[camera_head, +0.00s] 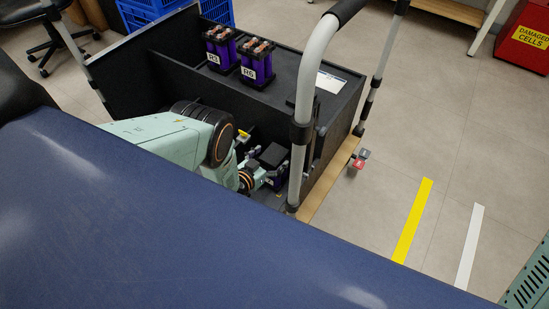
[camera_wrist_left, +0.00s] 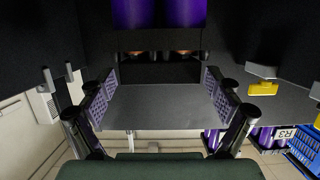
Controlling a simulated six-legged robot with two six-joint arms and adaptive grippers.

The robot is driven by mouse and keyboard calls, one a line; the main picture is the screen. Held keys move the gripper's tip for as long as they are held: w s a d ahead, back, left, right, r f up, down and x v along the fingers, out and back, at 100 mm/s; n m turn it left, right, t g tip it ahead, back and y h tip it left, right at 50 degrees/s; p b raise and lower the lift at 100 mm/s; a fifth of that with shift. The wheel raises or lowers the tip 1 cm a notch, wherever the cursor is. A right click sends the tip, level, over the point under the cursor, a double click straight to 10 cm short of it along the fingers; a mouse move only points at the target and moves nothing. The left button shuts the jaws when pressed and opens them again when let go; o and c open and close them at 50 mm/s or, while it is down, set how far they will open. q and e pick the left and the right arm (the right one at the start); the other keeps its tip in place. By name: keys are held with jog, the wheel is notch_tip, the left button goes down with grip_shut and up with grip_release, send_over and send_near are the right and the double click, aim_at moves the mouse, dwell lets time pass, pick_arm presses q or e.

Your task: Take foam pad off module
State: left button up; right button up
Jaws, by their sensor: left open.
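A purple battery module (camera_head: 270,183) stands low inside the black cart, partly hidden by my left arm and the cart's handle. A dark block that looks like the foam pad (camera_head: 272,155) lies on top of it. In the left wrist view, which looks upside down, the module's purple cells (camera_wrist_left: 160,12) are at the top, with copper showing below them and the dark pad (camera_wrist_left: 160,72) beside the copper. My left gripper (camera_head: 264,163) is open; its fingers also show in the left wrist view (camera_wrist_left: 160,88), apart on either side of the pad. Contact cannot be told. My right gripper is out of view.
Modules R5 (camera_head: 220,50) and R6 (camera_head: 256,63) stand on the cart's upper deck (camera_head: 290,85). The grey handle (camera_head: 312,75) rises close to my arm. A yellow piece (camera_wrist_left: 263,88) sits beside the fingers. The floor right of the cart is mostly clear.

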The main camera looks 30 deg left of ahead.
pick_arm(q)
jog(key=shift+b+x, duration=0.4)
jog(key=shift+x, duration=0.85)
jog(key=shift+c, duration=0.3)
jog(key=c, duration=0.8)
